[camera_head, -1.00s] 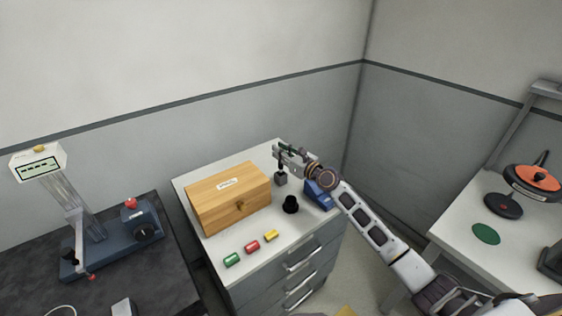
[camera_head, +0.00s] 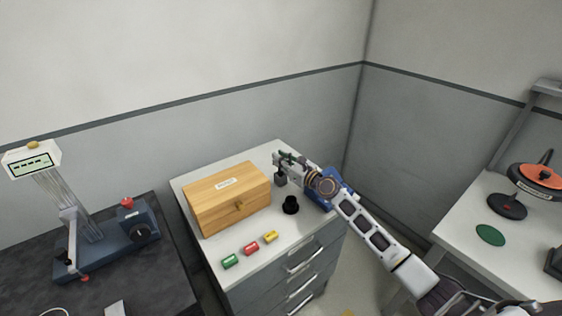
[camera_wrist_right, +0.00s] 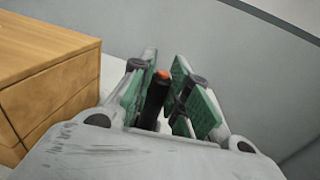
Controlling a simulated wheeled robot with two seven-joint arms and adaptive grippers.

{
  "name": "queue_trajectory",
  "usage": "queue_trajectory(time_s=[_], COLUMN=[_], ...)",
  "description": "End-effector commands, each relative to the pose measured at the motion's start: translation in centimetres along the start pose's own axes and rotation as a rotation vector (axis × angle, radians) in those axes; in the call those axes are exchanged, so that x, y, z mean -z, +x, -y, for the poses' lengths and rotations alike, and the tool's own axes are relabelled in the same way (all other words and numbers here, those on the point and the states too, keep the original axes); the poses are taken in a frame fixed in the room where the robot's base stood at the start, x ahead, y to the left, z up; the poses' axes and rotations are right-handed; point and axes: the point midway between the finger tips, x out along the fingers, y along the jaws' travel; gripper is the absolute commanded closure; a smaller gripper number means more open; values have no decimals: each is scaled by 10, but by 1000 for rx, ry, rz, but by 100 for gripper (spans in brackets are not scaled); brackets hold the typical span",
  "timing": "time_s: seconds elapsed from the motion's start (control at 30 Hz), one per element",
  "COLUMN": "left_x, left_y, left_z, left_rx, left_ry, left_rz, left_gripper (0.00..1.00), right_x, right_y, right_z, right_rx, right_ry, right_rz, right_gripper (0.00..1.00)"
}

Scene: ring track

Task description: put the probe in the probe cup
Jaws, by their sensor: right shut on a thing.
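My right gripper (camera_head: 284,159) is over the back right of the white cabinet top, above a small dark grey block-like holder (camera_head: 281,180). In the right wrist view its green-padded fingers (camera_wrist_right: 170,98) are shut on the probe (camera_wrist_right: 156,98), a black stick with an orange end. The probe's lower part is hidden, so I cannot tell whether it touches the holder. The grey holder may be the probe cup. A black round piece (camera_head: 290,205) stands in front of it. My left gripper is out of view.
A wooden box (camera_head: 228,196) stands close left of the gripper. Green, red and yellow pieces (camera_head: 250,248) lie at the cabinet's front. A blue object (camera_head: 328,183) is partly under my right arm. A bench with a gauge stand (camera_head: 105,235) is at left.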

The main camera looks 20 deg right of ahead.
Motion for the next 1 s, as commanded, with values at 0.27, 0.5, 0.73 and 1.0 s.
queue_trajectory(time_s=[0.27, 0.5, 0.73, 1.0], left_x=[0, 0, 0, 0], left_y=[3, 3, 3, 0], left_z=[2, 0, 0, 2], left_rx=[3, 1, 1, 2], left_ry=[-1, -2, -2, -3], left_rz=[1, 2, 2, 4], left_gripper=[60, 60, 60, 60], right_x=[3, 3, 3, -1], right_y=[0, 0, 0, 0], right_z=[0, 0, 0, 0], right_rx=[0, -1, 0, 0], right_ry=[1, 1, 0, -1], right_rz=[0, 0, 0, 0], right_gripper=[100, 61, 61, 61])
